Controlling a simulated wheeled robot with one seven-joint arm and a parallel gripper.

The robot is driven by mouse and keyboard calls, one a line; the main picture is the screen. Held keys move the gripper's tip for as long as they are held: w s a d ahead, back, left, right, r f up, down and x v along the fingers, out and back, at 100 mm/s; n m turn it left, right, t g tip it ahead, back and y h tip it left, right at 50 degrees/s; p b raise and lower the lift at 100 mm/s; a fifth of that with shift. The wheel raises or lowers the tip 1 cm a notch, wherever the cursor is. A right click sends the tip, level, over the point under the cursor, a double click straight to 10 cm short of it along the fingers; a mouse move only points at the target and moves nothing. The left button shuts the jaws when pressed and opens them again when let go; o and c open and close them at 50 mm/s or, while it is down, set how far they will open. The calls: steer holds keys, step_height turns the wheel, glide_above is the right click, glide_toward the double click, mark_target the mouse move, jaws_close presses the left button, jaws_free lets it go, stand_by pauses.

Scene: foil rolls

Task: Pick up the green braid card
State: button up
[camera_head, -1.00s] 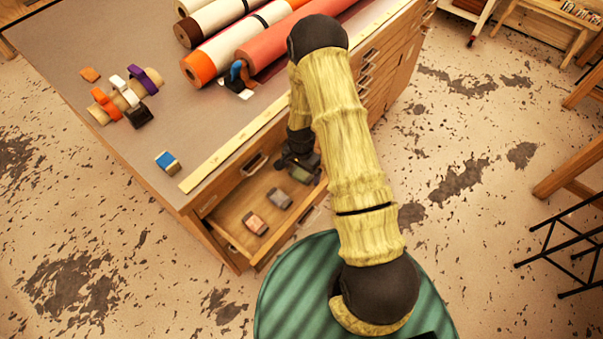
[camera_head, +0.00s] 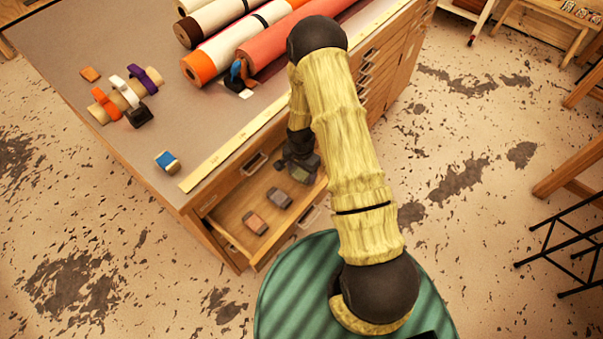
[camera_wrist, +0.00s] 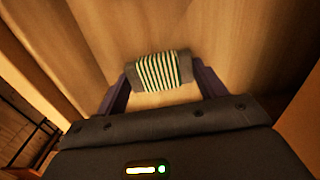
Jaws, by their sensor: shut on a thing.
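The green braid card (camera_wrist: 163,70) is a grey card wrapped with green and white stripes. In the wrist view it sits between the two fingers of my gripper (camera_wrist: 161,84), which is shut on its ends. In the head view my gripper (camera_head: 297,160) is over the far right part of the open drawer (camera_head: 232,213), with the card (camera_head: 303,174) small and dark at its fingers. My arm hides part of the drawer there. I cannot tell whether the card is clear of the drawer floor.
Two other cards, one greyish (camera_head: 279,198) and one brownish (camera_head: 255,223), lie in the drawer. Wooden drawer walls stand close around my gripper. The tabletop (camera_head: 150,60) above holds large rolls (camera_head: 225,50), a blue-banded spool (camera_head: 167,161) and a peg with colored loops (camera_head: 118,101).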

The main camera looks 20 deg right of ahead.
mark_target(302, 173)
steer(key=shift+r, duration=0.1)
step_height(302, 173, up, 10)
steer(key=b, duration=0.1)
stand_by(0.4)
stand_by(0.5)
